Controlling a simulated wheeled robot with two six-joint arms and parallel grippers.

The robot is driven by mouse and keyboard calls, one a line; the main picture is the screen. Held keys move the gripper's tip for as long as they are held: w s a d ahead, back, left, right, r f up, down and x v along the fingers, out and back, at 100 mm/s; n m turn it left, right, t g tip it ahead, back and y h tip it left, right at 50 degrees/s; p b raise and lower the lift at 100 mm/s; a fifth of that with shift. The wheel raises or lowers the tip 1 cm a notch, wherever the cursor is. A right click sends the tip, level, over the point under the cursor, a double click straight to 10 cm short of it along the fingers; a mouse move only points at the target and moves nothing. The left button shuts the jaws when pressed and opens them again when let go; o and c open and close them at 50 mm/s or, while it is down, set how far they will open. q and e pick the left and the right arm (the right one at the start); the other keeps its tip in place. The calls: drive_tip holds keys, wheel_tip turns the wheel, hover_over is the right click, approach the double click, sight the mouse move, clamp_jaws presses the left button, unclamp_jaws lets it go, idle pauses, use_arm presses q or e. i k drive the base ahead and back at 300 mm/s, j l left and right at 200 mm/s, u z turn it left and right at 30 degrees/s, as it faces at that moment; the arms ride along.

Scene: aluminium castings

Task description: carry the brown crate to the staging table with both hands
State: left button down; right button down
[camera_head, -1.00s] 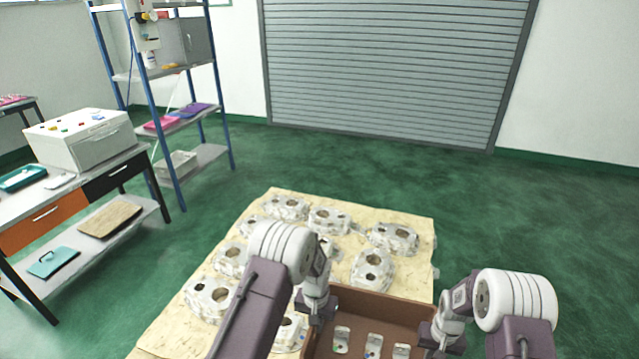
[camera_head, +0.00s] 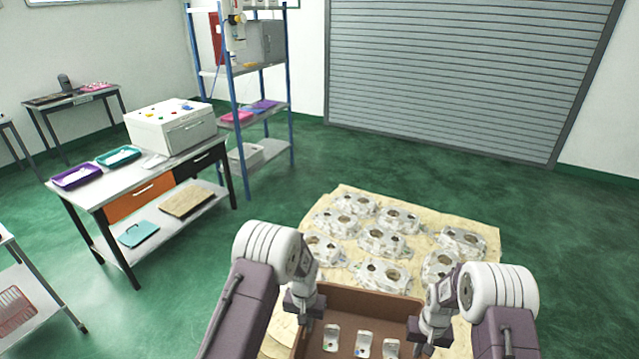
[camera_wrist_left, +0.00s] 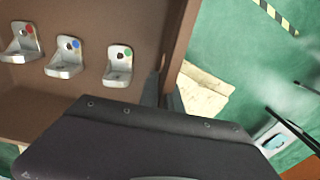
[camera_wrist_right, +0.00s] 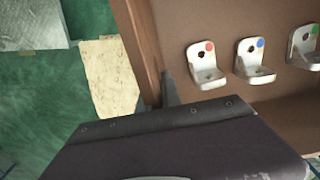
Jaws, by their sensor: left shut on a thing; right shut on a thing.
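The brown crate (camera_head: 372,302) is at the bottom of the head view, held between my two grippers. It holds several pale metal brackets (camera_head: 363,343) with coloured dots, in a row. My left gripper (camera_head: 305,312) is shut on the crate's left wall, and my right gripper (camera_head: 428,335) is shut on its right wall. In the left wrist view the crate wall (camera_wrist_left: 180,45) runs between the fingers; in the right wrist view the other wall (camera_wrist_right: 143,45) does too. The crate's near end is cut off by the frame. I cannot tell which table is the staging table.
A pale sheet (camera_head: 470,222) with several castings (camera_head: 385,241) lies beyond the crate. A workbench (camera_head: 100,192) with trays and a white box (camera_head: 170,125) stands left, beside a blue-post shelf (camera_head: 290,80). Another table (camera_head: 35,285) is at the lower left. Green floor between is clear.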

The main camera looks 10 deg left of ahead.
sight(112, 182)
drive_tip(key=i+j+u, duration=0.2)
drive_tip(key=j, duration=0.45)
drive_tip(key=i+j+u, duration=0.15)
drive_tip(key=j, duration=0.55)
drive_tip(key=i+j+u, duration=0.2)
drive_tip(key=j, duration=0.4)
drive_tip(key=i+j+u, duration=0.15)
drive_tip(key=i+j, duration=0.15)
drive_tip(key=j, duration=0.3)
drive_tip(key=i+j+u, duration=0.2)
drive_tip(key=j, duration=0.35)
drive_tip(key=i+j+u, duration=0.2)
drive_tip(key=i+j, duration=0.25)
drive_tip(key=i+j+u, duration=0.15)
drive_tip(key=i+j, duration=0.2)
drive_tip(key=j, duration=0.15)
drive_tip(key=i+l+u, duration=0.25)
drive_tip(key=i, duration=0.2)
drive_tip(key=i+l+u, duration=0.25)
drive_tip(key=i+l, duration=0.2)
drive_tip(key=i+l+u, duration=0.25)
drive_tip(key=l, duration=0.7)
drive_tip(key=l+u, duration=0.3)
drive_tip(key=l, duration=0.65)
drive_tip(key=k+l+u, duration=0.25)
drive_tip(key=k+l, duration=0.1)
drive_tip(key=k, duration=0.05)
